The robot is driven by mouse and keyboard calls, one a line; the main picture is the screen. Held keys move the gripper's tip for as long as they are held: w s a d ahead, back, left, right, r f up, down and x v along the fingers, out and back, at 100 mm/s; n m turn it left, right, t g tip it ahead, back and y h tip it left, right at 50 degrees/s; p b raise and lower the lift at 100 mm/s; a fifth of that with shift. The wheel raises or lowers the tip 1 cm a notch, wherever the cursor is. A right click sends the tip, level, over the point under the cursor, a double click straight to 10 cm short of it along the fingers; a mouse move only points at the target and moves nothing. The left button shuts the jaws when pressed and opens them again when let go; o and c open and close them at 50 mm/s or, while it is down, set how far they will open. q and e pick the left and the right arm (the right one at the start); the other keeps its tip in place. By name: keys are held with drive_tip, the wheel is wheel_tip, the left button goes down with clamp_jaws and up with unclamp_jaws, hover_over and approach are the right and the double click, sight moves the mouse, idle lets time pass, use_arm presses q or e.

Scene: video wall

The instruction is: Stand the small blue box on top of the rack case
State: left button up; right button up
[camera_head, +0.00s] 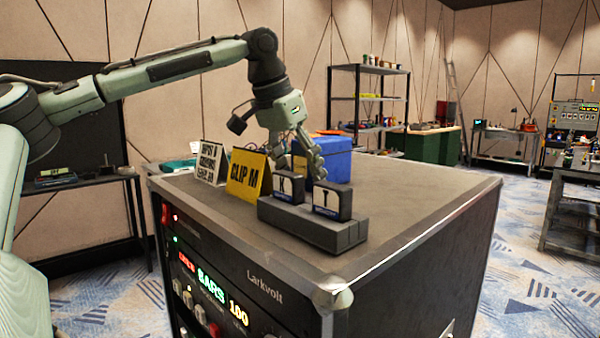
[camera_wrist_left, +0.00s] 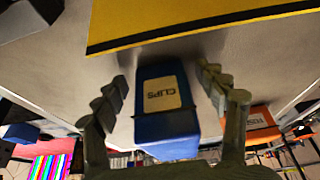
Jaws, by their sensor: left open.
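The rack case (camera_head: 410,200) is a large dark cabinet with a grey top and a lit front panel. A blue box (camera_head: 335,162) is at its top, behind my left gripper (camera_head: 297,165), which partly hides it. In the left wrist view a blue box (camera_wrist_left: 165,132) with a cream label reading CLIPS, upside down, lies between the spread fingers of my left gripper (camera_wrist_left: 165,100). Gaps show on both sides of it. The gripper is open. I cannot tell whether the box rests on the case. My right gripper is not in view.
A yellow CLIP M card (camera_head: 248,172) and a white card (camera_head: 210,160) stand beside the gripper. A grey holder (camera_head: 315,228) with two dark boxes sits near the front edge. The right part of the top is clear. An orange box (camera_wrist_left: 258,122) shows in the wrist view.

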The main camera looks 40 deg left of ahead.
use_arm(q)
drive_tip(key=shift+r, duration=0.1)
drive_tip(key=v, duration=1.2)
